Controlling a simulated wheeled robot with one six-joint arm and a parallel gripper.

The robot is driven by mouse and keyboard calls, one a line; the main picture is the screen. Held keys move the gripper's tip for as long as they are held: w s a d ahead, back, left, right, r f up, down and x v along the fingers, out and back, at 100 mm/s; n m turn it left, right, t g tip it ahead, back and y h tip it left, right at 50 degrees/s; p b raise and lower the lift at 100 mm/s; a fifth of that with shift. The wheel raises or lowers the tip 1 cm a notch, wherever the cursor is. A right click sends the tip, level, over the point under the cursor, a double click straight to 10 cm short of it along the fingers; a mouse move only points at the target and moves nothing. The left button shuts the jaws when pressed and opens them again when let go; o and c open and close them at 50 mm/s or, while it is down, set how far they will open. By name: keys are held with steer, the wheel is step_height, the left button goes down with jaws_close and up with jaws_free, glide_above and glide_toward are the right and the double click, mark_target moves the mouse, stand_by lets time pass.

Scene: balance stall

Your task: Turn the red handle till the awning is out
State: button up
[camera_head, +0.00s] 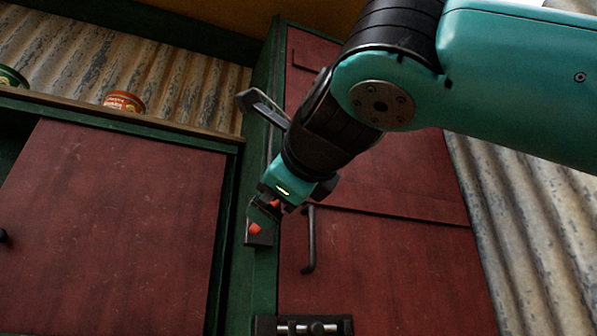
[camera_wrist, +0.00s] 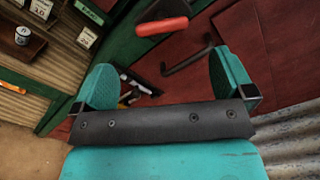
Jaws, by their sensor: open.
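The red handle (camera_head: 256,229) is on the green post beside the red door, and part of it is hidden behind my gripper in the head view. In the wrist view the red handle (camera_wrist: 162,26) lies beyond the fingertips, near the top edge, with clear space between it and the jaws. My gripper (camera_head: 268,210) is close to the post, pointing down and to the left. In the wrist view my gripper (camera_wrist: 163,76) has its two teal fingers wide apart with nothing held between them. I cannot make out the awning in either view.
A black door pull (camera_head: 309,240) stands out just right of my gripper and also shows in the wrist view (camera_wrist: 188,61). A sliding bolt (camera_head: 303,326) is at the bottom. The shelf (camera_head: 165,125) at left holds an orange tin (camera_head: 123,101). Corrugated metal (camera_head: 530,235) is at right.

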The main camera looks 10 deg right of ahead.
steer(key=v, duration=0.6)
stand_by(0.5)
steer(key=w+a+f+n+g, duration=0.1)
steer(key=w+f+n+g, duration=0.4)
steer(key=f+n, duration=0.8)
steer(key=s+d+f+n+g, duration=0.1)
steer(key=d+f+n+g, duration=0.25)
steer(key=f, duration=0.65)
steer(key=d+f+n+g, duration=0.2)
steer(key=f+n, duration=0.2)
steer(key=f, duration=0.6)
steer(key=s+d+f+n+g, duration=0.3)
steer(key=s+f+n, duration=0.1)
steer(key=s+f, duration=0.35)
steer(key=s+d+f+n+g, duration=0.3)
steer(key=s+d+f+g, duration=0.1)
steer(key=s+f, duration=0.35)
step_height(320, 180, up, 34)
steer(key=p, duration=3.4)
steer(key=shift+a+f+h, duration=0.15)
steer(key=shift+a+h, duration=0.05)
steer(key=shift+h, duration=0.2)
steer(key=shift+n, duration=0.25)
